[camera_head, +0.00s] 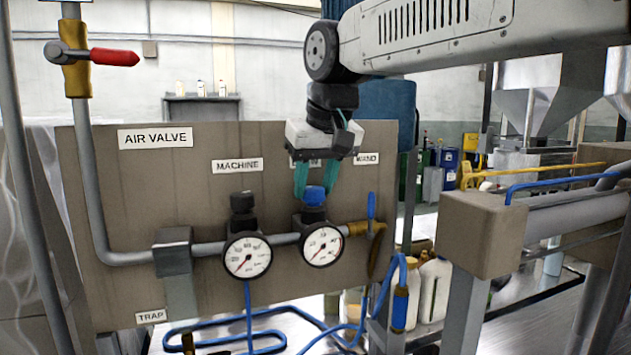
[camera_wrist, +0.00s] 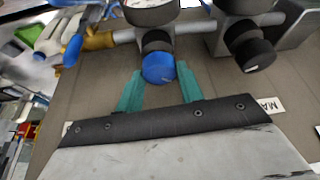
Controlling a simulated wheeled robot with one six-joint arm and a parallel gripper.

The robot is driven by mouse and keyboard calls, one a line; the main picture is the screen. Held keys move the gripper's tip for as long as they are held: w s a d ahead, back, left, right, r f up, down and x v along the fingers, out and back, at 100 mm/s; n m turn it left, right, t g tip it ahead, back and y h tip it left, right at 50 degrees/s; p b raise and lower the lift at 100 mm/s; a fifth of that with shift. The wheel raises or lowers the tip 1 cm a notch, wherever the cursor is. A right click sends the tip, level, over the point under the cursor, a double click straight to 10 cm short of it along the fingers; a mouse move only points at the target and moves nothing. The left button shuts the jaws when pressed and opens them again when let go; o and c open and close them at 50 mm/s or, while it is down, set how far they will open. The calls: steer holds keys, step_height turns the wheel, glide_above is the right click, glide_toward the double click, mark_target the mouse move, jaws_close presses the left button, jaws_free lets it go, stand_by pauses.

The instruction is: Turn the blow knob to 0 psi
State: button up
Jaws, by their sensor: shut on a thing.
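The blue blow knob (camera_head: 314,197) sits on top of the right pressure gauge (camera_head: 322,246). My gripper (camera_head: 315,188) reaches down from above, with its teal fingers on either side of the knob, shut on it. In the wrist view the knob (camera_wrist: 158,68) lies between the two fingertips (camera_wrist: 159,72). The label above this knob is mostly hidden behind my gripper. The right gauge's red needle points to the lower left; its exact reading is too small to tell.
A black knob (camera_head: 242,202) tops the left gauge (camera_head: 247,256) under the MACHINE label (camera_head: 238,165). A red-handled air valve (camera_head: 110,57) is at upper left. A blue wand lever (camera_head: 371,205) and hose (camera_head: 400,290) stand close on the right.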

steer(key=shift+n, duration=0.3)
steer(key=n, duration=0.1)
steer(key=n+y, duration=0.1)
steer(key=n, duration=0.1)
steer(key=shift+w+d+n+g, duration=0.1)
steer(key=shift+w+n+g, duration=0.05)
steer(key=shift+n+g, duration=0.2)
steer(key=n+g+y, duration=0.1)
steer(key=n, duration=0.3)
steer(key=shift+n+g, duration=0.25)
steer(key=shift+g, duration=0.1)
steer(key=o, duration=1)
steer(key=v, duration=0.8)
steer(key=shift+d, duration=0.15)
steer(key=shift+w+f, duration=0.1)
